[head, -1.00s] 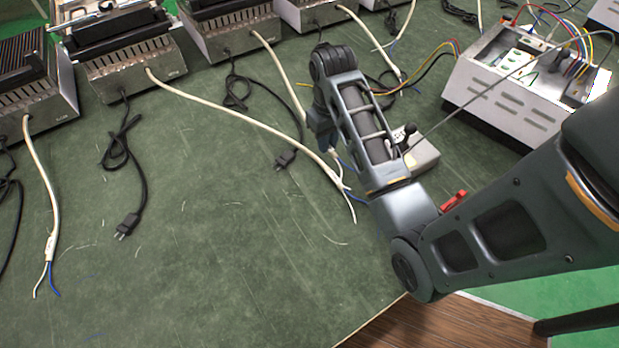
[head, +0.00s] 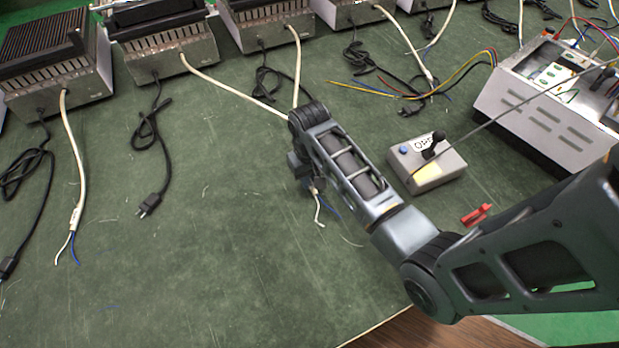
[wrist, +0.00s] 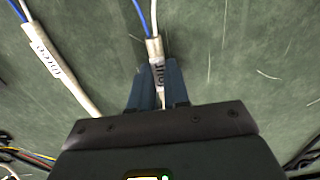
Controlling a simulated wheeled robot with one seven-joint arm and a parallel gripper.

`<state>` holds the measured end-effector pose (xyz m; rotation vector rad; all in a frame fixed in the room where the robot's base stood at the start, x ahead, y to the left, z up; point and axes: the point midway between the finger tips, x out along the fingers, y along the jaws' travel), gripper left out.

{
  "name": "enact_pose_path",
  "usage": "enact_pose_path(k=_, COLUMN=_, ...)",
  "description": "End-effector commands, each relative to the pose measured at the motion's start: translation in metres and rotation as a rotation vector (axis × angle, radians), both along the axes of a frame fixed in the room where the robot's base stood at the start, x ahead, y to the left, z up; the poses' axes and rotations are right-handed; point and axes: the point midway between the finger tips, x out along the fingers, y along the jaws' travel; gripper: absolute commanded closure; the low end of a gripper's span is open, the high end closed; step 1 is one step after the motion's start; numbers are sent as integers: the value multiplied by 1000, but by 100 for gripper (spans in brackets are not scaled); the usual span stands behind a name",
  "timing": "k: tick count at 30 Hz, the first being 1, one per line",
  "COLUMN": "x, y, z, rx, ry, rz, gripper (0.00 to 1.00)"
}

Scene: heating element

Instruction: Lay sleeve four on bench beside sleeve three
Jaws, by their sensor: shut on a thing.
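In the wrist view, my gripper (wrist: 157,92) is shut on a white cable sleeve (wrist: 152,48) with blue and white wire ends. Its dark label is upside down and partly covered by the fingers; it looks like sleeve four. Another labelled white sleeve (wrist: 42,46), apparently sleeve three, lies to its left on the green bench, apart from it and slanted. In the head view, my gripper (head: 308,180) points down over the bench (head: 230,250); my arm hides most of the held sleeve, with wire ends (head: 320,210) showing below. I cannot tell the sleeve's height above the bench.
A grey switch box (head: 428,172) and a red clip (head: 476,214) lie right of my arm. A metal test box (head: 545,100) with coloured wires stands farther right. Heaters (head: 165,50) line the back. Another sleeve (head: 75,215) and a black plug (head: 148,205) lie left. The front middle is clear.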

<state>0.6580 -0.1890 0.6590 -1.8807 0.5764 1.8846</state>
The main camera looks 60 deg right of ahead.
Motion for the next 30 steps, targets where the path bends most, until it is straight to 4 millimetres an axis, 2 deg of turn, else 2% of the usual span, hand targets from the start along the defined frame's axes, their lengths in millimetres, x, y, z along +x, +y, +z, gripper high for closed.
enact_pose_path(k=13, x=0, y=0, z=-8, rx=-1, ry=-1, rz=1, gripper=100)
enact_pose_path(k=14, x=0, y=0, z=-7, rx=-1, ry=-1, rz=0, gripper=81)
enact_pose_path(k=21, x=0, y=0, z=-7, rx=-1, ry=-1, rz=0, gripper=59)
enact_pose_path(k=30, x=0, y=-1, z=-3, rx=-1, ry=-2, rz=0, gripper=59)
